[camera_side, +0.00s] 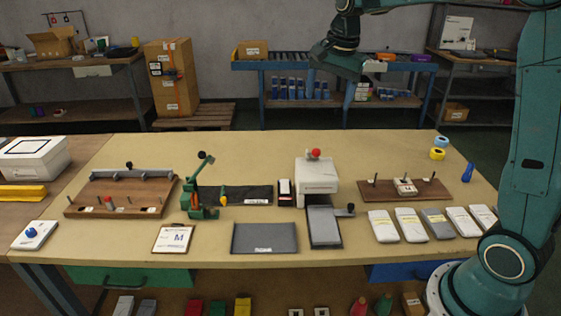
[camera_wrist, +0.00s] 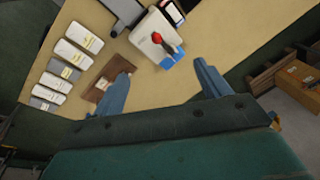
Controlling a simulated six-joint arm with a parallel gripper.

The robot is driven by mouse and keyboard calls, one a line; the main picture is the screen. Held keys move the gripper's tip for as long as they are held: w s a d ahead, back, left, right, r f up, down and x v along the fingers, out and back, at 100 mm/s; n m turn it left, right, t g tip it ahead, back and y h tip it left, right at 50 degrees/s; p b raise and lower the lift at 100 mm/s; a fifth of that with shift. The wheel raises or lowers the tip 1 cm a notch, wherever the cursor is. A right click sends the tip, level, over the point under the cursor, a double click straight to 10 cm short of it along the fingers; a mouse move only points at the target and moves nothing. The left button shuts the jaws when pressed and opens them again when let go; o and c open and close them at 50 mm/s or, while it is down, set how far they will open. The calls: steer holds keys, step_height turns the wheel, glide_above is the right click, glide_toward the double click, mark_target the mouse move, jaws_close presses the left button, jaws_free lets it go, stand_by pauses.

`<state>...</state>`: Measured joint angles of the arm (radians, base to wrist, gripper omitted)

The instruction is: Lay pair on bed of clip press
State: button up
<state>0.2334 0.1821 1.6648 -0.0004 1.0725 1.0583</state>
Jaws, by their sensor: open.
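The white press (camera_side: 317,178) with a red knob stands right of the table's middle. Its grey bed plate (camera_side: 324,226) lies in front and looks bare. Several flat white or grey banded bundles, which look like sock pairs (camera_side: 411,225), lie in a row to the right. My gripper (camera_side: 335,62) is high above the table's far side, well away from press and bundles. In the wrist view its blue fingers (camera_wrist: 157,72) are spread with nothing between them. That view also shows the press (camera_wrist: 150,32) and the bundles (camera_wrist: 72,54).
A wooden board with pegs (camera_side: 368,190) and a small labelled piece is behind the bundles. A grey mat (camera_side: 264,238), a green hand tool (camera_side: 198,195) and a wooden rack (camera_side: 120,195) are to the left. Blue and yellow rolls (camera_side: 438,153) sit at the right back.

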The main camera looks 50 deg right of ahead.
steer(key=s+a+r+n+t, duration=0.1)
steer(key=s+a+n, duration=0.25)
steer(key=s, duration=0.25)
steer(key=s+a+r+n, duration=0.2)
steer(key=s+a+n, duration=0.15)
steer(key=s, duration=0.35)
steer(key=s+a+f+n+t, duration=0.1)
steer(key=s+f+n, duration=0.1)
steer(key=s+n, duration=0.2)
steer(key=s+a+f+n+t, duration=0.1)
steer(key=s+a+f+n, duration=0.1)
steer(key=s, duration=0.6)
steer(key=shift+s+a+f+n+y, duration=0.25)
steer(key=shift+s+f+n, duration=0.2)
steer(key=shift+n, duration=0.45)
steer(key=shift+o, duration=0.4)
steer(key=shift+w, duration=0.2)
